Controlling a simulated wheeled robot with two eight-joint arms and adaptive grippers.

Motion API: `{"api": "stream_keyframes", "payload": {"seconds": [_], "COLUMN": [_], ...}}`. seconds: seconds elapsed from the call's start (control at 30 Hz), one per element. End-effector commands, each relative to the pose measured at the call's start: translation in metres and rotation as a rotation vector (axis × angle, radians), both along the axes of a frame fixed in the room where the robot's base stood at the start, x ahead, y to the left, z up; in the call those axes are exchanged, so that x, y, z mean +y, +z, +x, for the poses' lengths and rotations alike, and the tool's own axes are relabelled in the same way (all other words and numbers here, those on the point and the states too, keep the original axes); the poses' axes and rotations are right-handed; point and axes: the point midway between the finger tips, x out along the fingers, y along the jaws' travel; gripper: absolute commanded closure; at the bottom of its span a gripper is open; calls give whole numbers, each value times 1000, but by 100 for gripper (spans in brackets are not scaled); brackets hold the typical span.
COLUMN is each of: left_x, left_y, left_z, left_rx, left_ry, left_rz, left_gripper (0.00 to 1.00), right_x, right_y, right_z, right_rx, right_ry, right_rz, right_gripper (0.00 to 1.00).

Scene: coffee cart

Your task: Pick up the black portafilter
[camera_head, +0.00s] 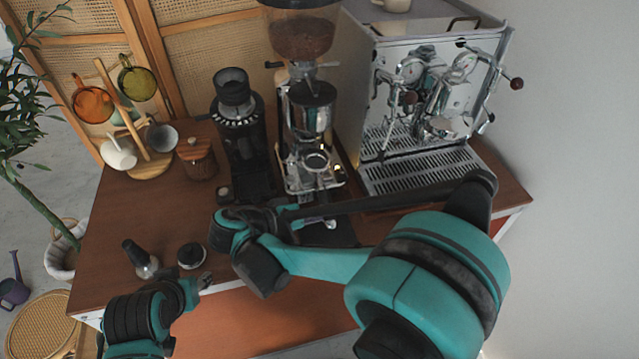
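A metal portafilter basket (318,163) sits under the grinder's outlet in the middle of the counter. Its handle is not clearly visible, as my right arm crosses just in front. My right gripper (318,222) is in front of the grinder's base, close to the portafilter. Its fingers are small and partly hidden by my arm, so I cannot tell whether they touch or hold anything. My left gripper (203,284) is at the counter's front edge, below the round black-topped tool, apart from the portafilter. Its finger opening is unclear.
The grinder (306,110) stands between a black grinder (238,130) and the silver espresso machine (425,90). A black-handled tamper (140,260) and round tool (192,255) stand at the front left. A mug tree (125,110) and wooden-lidded jar (196,158) are behind them.

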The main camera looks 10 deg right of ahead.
Motion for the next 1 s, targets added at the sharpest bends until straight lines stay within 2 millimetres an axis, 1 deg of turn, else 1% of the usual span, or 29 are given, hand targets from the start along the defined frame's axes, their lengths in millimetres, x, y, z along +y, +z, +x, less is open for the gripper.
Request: {"api": "stream_keyframes", "payload": {"seconds": [0.03,0.1,0.3,0.33,0.37,0.4,0.47,0.5,0.53,1.0], "left_x": [0,0,0,0,0,0,0,0,0,0], "left_y": [-3,-4,-3,-3,-3,-3,-3,-3,-3,0], "left_z": [0,0,0,0,0,0,0,0,0,0], "left_rx": [0,0,0,0,0,0,0,0,0,0], "left_ry": [0,0,0,0,0,0,0,0,0,0], "left_rz": [0,0,0,0,0,0,0,0,0,0], "left_gripper": [60,60,60,60,60,60,60,60,60,60], "right_x": [-5,-8,-8,-8,-8,-8,-8,-8,-8,-9], "right_y": [-4,-5,-4,-4,-4,-4,-4,-4,-4,0], "right_z": [2,3,3,3,3,3,3,3,3,5], "right_rx": [0,0,1,1,1,1,1,1,1,-1], "right_ry": [-2,0,1,1,1,1,1,1,1,0], "right_rz": [0,0,1,1,1,1,1,1,1,0], "right_gripper": [50,50,50,52,60,71,87,97,100,100]}}
